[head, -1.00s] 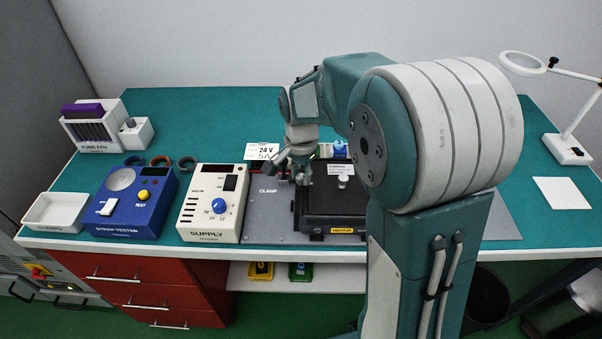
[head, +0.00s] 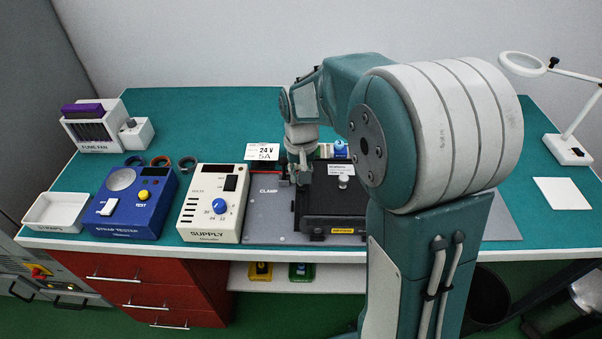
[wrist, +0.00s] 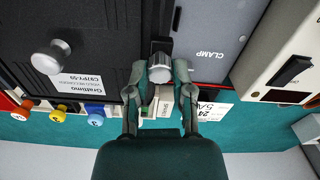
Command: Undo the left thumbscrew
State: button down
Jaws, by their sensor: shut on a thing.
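My gripper (head: 300,178) points down at the rear left of the black instrument case (head: 335,207). In the wrist view, my gripper (wrist: 160,88) is shut on a silver round thumbscrew (wrist: 159,68). Its two fingers lie on either side of the thumbscrew's head, which sits at the edge of the black case (wrist: 95,25). In the head view my gripper hides this thumbscrew. A silver knob (wrist: 50,57) stands on the case top beside a white label; it also shows in the head view (head: 343,181).
A grey plate marked CLAMP (head: 268,215) lies left of the case. The white supply (head: 209,205) and blue strap tester (head: 135,205) stand further left. Coloured plugs (wrist: 95,114) are behind the case. A magnifier lamp (head: 565,148) stands at the right.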

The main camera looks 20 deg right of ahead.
jog(key=n, duration=0.4)
jog(key=shift+s+f+n, duration=0.15)
jog(key=shift+n, duration=2.05)
jog(key=shift+c, duration=2.4)
grip_release()
jog(key=shift+r, duration=0.25)
notch_tip(320, 180, up, 12)
jog(key=shift+f, duration=0.25)
